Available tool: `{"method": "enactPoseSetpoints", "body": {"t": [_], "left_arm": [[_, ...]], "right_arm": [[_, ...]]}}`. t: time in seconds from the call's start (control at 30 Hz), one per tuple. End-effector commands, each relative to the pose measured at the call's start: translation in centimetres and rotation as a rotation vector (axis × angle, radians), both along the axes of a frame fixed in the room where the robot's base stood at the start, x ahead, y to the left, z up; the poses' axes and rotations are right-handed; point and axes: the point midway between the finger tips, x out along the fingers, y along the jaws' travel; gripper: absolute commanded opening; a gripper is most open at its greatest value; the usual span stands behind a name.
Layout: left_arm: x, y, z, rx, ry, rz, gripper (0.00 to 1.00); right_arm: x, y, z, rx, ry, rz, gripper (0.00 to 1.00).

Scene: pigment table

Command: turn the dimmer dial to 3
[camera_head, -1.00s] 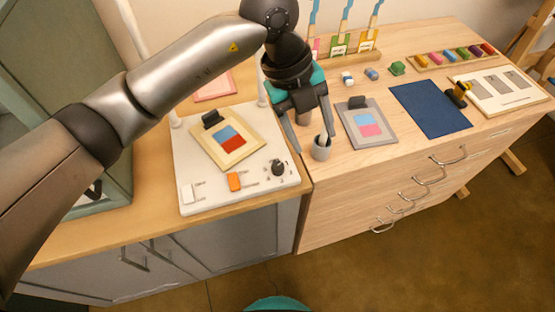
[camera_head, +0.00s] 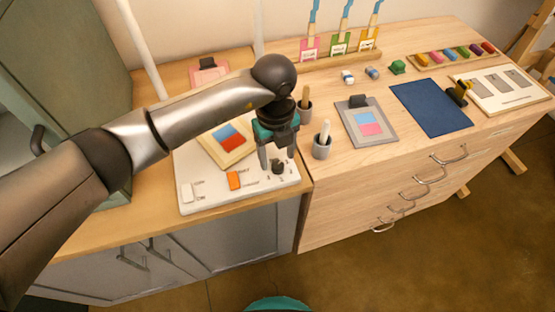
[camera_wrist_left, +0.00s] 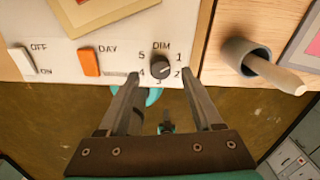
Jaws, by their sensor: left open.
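The dimmer dial (camera_head: 278,167) is a small black knob at the right front of the white control panel (camera_head: 200,203). In the left wrist view the dial (camera_wrist_left: 160,67) sits under the word DIM, with the numbers 1 to 5 around it. A pale mark shows on the knob, but I cannot tell surely which number it points to. My left gripper (camera_head: 278,161) is open just above the dial. In the wrist view its fingertips (camera_wrist_left: 160,79) lie on either side of the knob, apparently apart from it.
The panel also carries an orange switch (camera_head: 234,180), a white switch (camera_head: 187,192) and a framed colour card (camera_head: 211,147). A grey cup (camera_head: 321,152) with a pestle stands close to the right of the gripper. Another cup (camera_head: 304,113) is behind it.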

Motion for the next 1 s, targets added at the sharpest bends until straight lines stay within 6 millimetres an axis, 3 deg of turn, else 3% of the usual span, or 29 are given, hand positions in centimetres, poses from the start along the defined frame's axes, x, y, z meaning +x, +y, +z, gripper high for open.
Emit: {"method": "enactPoseSetpoints", "body": {"t": [0.2, 0.53, 1.0], "left_arm": [[0.0, -0.1, -2.3, -0.001, 0.000, 0.000, 0.67], [0.0, -0.1, -2.6, -0.001, 0.000, -0.001, 0.67], [0.0, -0.1, -2.6, -0.001, 0.000, -0.001, 0.15]], "right_arm": [[0.0, 0.0, -0.2, 0.000, 0.000, 0.001, 0.00], [0.0, 0.0, -0.2, 0.000, 0.000, 0.001, 0.00], [-0.1, 0.0, -0.2, 0.000, 0.001, 0.002, 0.00]]}}
